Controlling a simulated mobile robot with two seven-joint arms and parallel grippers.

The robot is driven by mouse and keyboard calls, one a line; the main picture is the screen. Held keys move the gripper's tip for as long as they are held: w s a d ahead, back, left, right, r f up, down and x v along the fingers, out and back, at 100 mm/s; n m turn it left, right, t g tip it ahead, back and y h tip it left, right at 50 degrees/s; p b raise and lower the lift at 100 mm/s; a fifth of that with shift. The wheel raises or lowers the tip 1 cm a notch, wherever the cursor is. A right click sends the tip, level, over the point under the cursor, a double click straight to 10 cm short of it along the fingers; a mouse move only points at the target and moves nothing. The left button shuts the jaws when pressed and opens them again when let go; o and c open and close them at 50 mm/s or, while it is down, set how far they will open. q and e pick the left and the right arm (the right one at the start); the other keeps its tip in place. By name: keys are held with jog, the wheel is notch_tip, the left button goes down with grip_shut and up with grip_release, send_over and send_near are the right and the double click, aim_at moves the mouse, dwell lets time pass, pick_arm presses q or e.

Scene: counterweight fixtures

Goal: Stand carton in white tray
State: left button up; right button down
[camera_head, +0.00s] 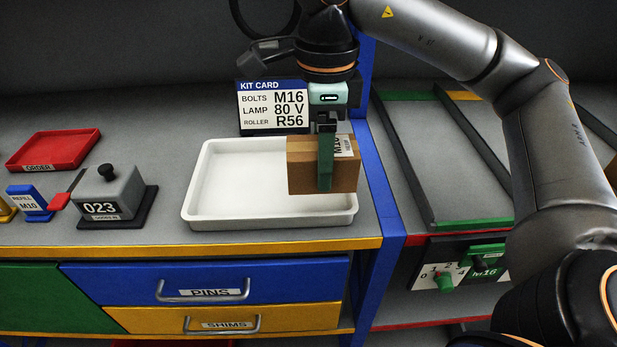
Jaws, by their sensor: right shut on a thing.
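The carton (345,175) is a brown cardboard box with a white label at its upper right. My right gripper (326,165) points down and is shut on the carton, with one green finger showing across its near face. The white tray (215,222) is shallow and rectangular and stands on the grey counter. The carton is in front of the tray's right part in the view. I cannot tell whether it touches the tray floor. The rest of the tray is empty. My left gripper is not in view.
A kit card (272,106) stands behind the tray. A blue post (385,190) rises close to the tray's right. Left of the tray are a grey counter device (108,190), a blue refill holder (30,200) and a red order tray (55,149). Drawers (205,281) lie below.

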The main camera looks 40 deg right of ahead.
jog(key=w+f, duration=0.2)
jog(key=w+d+f, duration=0.1)
jog(key=w+f, duration=0.1)
jog(key=f, duration=0.1)
jog(key=shift+d, duration=0.2)
jog(key=shift+w+d+f, duration=0.1)
jog(key=shift+w+f, duration=0.05)
jog(key=shift+f, duration=0.8)
jog(key=shift+w+f, duration=0.1)
jog(key=shift+f, duration=0.8)
jog(key=shift+f, duration=0.15)
grip_release()
notch_tip(320, 180, up, 12)
jog(key=shift+p, duration=0.45)
